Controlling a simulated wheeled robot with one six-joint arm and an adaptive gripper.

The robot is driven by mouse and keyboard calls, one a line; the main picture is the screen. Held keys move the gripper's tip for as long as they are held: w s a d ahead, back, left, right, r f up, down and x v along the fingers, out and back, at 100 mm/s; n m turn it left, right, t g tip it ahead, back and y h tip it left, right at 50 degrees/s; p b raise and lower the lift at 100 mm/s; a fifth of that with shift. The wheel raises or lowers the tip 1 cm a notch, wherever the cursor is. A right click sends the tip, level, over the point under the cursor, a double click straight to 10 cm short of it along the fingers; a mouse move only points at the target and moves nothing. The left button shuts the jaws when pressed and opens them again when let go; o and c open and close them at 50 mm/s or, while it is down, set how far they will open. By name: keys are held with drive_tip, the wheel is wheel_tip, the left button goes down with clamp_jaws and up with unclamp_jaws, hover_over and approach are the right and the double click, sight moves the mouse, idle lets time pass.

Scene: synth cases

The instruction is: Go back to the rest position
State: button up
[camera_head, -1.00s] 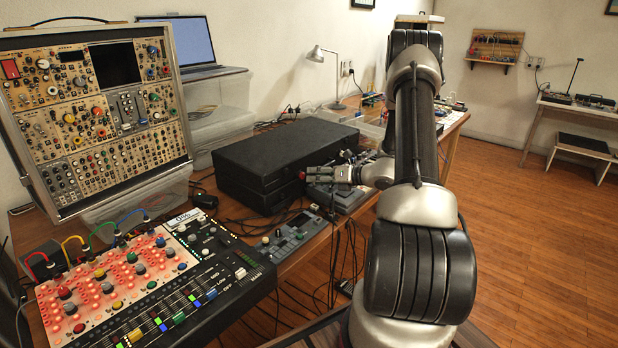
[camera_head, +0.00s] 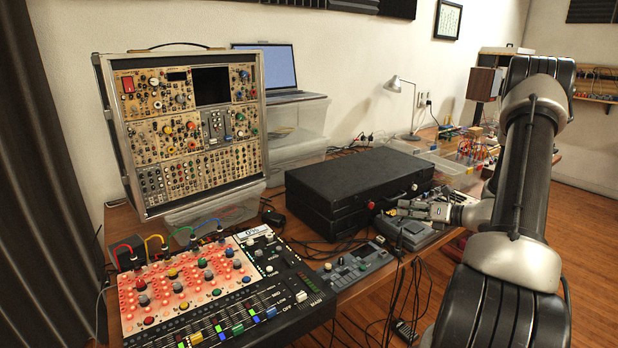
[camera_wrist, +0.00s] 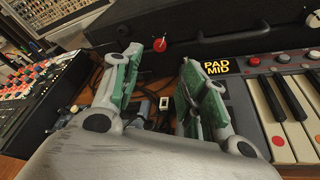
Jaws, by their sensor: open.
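My gripper (camera_wrist: 157,90) fills the middle of the wrist view, its two green-padded fingers apart with nothing held between them. In the head view my gripper (camera_head: 412,209) is small, at the right end of the black cases, above a grey device. The wrist view shows a small keyboard (camera_wrist: 275,112) with a "PAD MID" label just right of the fingers. A black case (camera_wrist: 215,32) with a red knob (camera_wrist: 161,45) lies beyond the fingertips. I cannot tell whether the fingers touch anything.
A mixer (camera_head: 215,285) with colored cables and a small grey device (camera_head: 357,263) stand at the front of the desk. A modular synth case (camera_head: 185,125) stands behind. Black cases (camera_head: 355,185), a laptop (camera_head: 265,70) and a lamp (camera_head: 400,85) line the wall. Loose cables hang at the desk edge.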

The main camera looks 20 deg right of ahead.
drive_tip(key=s+a+r+n+g, duration=0.5)
drive_tip(key=s+a+r+n, duration=0.2)
drive_tip(key=a+r+n, duration=0.15)
drive_tip(key=s+a+r+n+g, duration=0.4)
drive_tip(key=s+a+r+n, duration=0.3)
drive_tip(key=a+n, duration=0.3)
drive_tip(key=s+d+r+n+h, duration=0.1)
drive_tip(key=s+r+n+h, duration=0.3)
drive_tip(key=s+n, duration=0.4)
drive_tip(key=s+d+r+n+h, duration=0.1)
drive_tip(key=s+r+n+h, duration=0.3)
drive_tip(key=s+n, duration=0.5)
drive_tip(key=shift+n+t, duration=0.3)
drive_tip(key=shift+n, duration=0.15)
